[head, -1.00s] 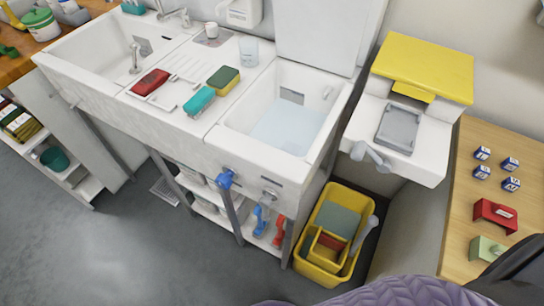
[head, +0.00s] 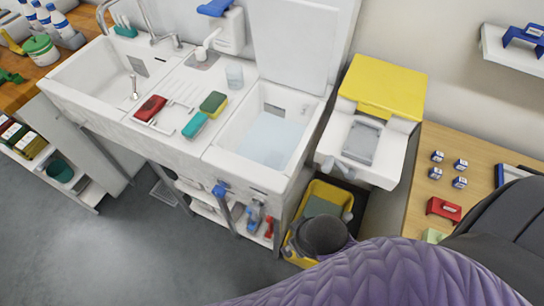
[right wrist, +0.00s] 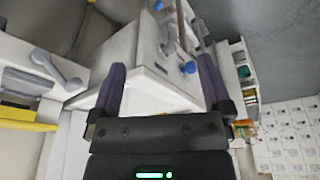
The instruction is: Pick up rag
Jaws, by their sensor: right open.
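No rag can be made out with certainty. A flat grey-green piece (head: 322,206), which may be cloth, lies in the yellow tub (head: 297,262) on the floor under the right end of the sink. My right arm, in a purple quilted sleeve, reaches in from the lower right in the head view, and its dark end covers part of the tub. My right gripper (right wrist: 163,82) shows in the right wrist view with its two purple fingers apart and nothing between them. My left gripper is not in view.
The white sink unit (head: 178,165) carries a red item (head: 150,108), a teal brush (head: 195,124) and a green-yellow sponge (head: 213,103). A yellow-lidded white box (head: 383,85) stands right of it. A wooden table (head: 415,205) is at right. The grey floor at lower left is clear.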

